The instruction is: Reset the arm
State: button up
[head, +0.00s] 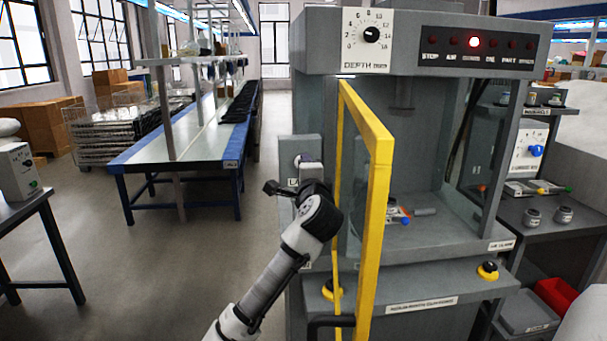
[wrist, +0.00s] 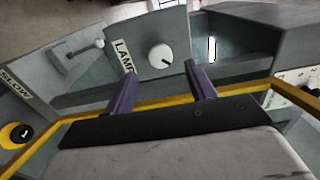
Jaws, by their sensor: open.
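My white and grey arm (head: 268,279) reaches up from the bottom of the head view to the left side of the grey machine (head: 449,48). My gripper (wrist: 162,84) is open, with two purple fingers apart and nothing between them. Beyond the fingertips in the wrist view is a panel with a LAMP label (wrist: 128,56) and a white round knob (wrist: 160,56); I see a gap between fingers and knob, but cannot judge its depth. In the head view the wrist hides much of this panel.
The yellow-framed door (head: 379,185) stands open just right of my wrist, and its frame (wrist: 165,102) crosses behind the fingers in the wrist view. A small lever (wrist: 84,50) sits left of the knob. A long blue-edged workbench (head: 190,136) stands left; floor between is free.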

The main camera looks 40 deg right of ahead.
jog(key=shift+v, duration=0.95)
